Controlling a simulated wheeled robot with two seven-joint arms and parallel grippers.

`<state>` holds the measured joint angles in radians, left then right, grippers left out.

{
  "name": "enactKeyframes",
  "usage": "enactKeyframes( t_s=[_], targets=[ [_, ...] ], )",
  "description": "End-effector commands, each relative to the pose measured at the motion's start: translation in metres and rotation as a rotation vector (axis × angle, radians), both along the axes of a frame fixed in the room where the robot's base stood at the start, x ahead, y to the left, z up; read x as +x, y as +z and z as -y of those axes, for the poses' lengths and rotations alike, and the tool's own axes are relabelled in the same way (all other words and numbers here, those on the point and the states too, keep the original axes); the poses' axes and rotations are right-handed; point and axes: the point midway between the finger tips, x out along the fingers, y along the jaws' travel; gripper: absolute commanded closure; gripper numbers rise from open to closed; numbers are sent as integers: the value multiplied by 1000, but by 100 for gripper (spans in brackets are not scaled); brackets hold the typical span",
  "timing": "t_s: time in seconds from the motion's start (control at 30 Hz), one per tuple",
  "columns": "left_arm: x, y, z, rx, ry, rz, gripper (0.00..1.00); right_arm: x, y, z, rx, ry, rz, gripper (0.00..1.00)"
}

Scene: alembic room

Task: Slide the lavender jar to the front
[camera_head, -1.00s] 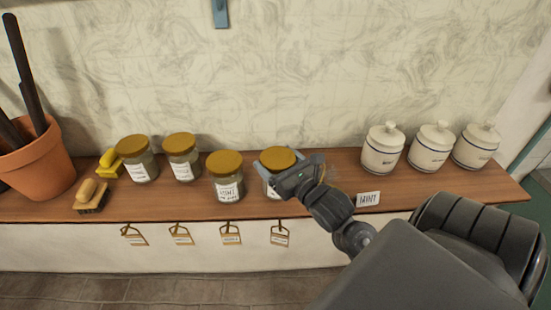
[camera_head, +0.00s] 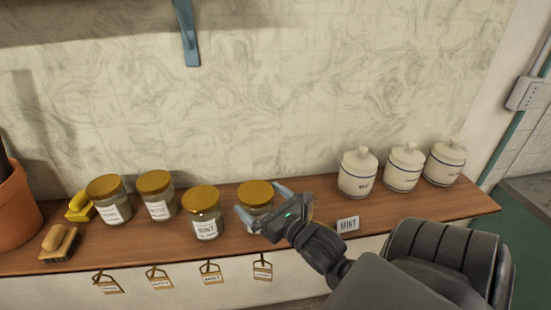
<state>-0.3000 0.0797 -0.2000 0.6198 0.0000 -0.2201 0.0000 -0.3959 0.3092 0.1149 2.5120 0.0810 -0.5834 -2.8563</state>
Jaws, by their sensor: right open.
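Several glass jars with gold lids stand in a row on the wooden shelf (camera_head: 385,217). The jar at the row's right end (camera_head: 257,194) has its label hidden by my right gripper (camera_head: 262,203). The gripper is open, with one finger at the jar's front left and one at its right; I cannot tell whether they touch it. The jar to its left (camera_head: 203,210) reads MINT and stands a little forward. The two farther left, one (camera_head: 157,194) and the leftmost (camera_head: 109,198), have labels too small to read, so I cannot tell which is lavender. My left gripper is out of view.
Hanging tags (camera_head: 210,274) line the shelf's front edge. A MINT card (camera_head: 348,224) stands right of my gripper. White lidded canisters (camera_head: 358,176) stand at the right. A brush (camera_head: 59,243), a yellow object (camera_head: 80,207) and a terracotta pot (camera_head: 16,215) are at the left.

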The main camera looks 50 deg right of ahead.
Motion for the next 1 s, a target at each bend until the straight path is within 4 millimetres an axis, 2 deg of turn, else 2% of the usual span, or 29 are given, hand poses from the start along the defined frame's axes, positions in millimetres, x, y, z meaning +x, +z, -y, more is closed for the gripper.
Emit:
enactKeyframes(
  t_s=[0.03, 0.13, 0.43, 0.6, 1.0],
  targets=[
    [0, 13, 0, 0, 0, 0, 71, -9, 4, 0, 2, -2, -8, 0],
    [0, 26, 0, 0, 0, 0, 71, -27, 5, -1, 3, -2, -9, 0],
    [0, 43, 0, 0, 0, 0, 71, -69, 1, -4, 1, -1, -5, 0],
    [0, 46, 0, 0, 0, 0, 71, -78, 0, -5, 0, 0, -3, 0],
    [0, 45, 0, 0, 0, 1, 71, -79, 0, -5, 0, 0, -1, 0]
  ],
)
